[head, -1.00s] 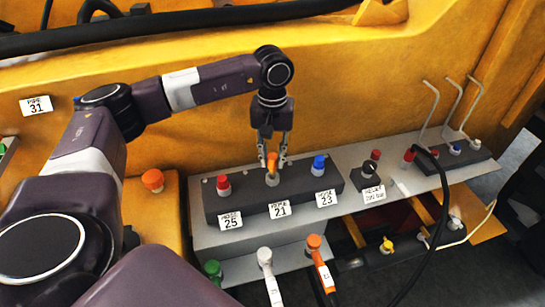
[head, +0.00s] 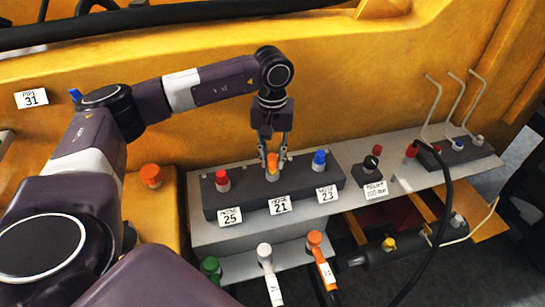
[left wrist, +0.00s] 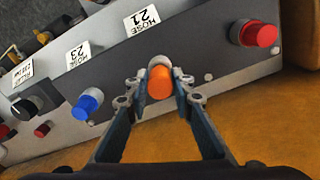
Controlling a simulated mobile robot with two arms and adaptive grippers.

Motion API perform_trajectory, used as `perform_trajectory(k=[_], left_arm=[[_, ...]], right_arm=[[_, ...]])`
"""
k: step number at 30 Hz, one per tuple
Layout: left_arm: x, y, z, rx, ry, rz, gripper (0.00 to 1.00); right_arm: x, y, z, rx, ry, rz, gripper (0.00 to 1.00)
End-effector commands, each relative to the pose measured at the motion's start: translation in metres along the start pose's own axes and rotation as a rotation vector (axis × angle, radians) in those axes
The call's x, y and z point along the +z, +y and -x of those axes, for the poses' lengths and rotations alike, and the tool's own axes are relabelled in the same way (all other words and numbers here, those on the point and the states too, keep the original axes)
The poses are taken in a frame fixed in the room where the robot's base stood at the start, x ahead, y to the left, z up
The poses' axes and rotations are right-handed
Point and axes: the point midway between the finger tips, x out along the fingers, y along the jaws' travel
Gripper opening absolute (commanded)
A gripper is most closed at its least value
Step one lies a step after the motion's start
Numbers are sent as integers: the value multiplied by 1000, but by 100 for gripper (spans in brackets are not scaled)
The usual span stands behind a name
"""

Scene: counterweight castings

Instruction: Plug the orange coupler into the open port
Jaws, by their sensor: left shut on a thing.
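The orange coupler (head: 318,252) stands at the front in the head view, tagged, in the row on the lower grey shelf. My left gripper (head: 273,162) points down over the dark port block (head: 330,190). It is shut on the orange cap (head: 272,168) at the port labelled HOSE 21. In the left wrist view the cap (left wrist: 160,82) sits between the fingertips, with a grey collar behind it. A red cap (head: 222,180) is at HOSE 25 and a blue cap (head: 319,160) at HOSE 23. I see no bare port in the block. My right gripper is not in view.
A white coupler (head: 266,258) and a green one (head: 211,267) stand left of the orange coupler. A black relief knob (head: 370,164) is right of the block. A black hose (head: 440,190) hangs at the right. Another orange cap (head: 151,175) is on the yellow body at left.

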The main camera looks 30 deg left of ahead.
Motion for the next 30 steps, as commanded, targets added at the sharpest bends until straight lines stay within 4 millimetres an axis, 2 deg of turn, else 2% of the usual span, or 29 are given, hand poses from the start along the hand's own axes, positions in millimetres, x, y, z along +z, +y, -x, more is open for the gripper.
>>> perform_trajectory(k=[17,18,22,23,30], left_arm=[[0,0,-16,0,0,0,0],[0,0,-14,1,0,0,25],[0,0,-14,1,0,0,40],[0,0,-14,0,0,0,42],[0,0,-14,0,0,0,42]], right_arm=[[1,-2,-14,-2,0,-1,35],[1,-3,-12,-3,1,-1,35],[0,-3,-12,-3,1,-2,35],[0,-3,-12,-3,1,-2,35],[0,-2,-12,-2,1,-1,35]])
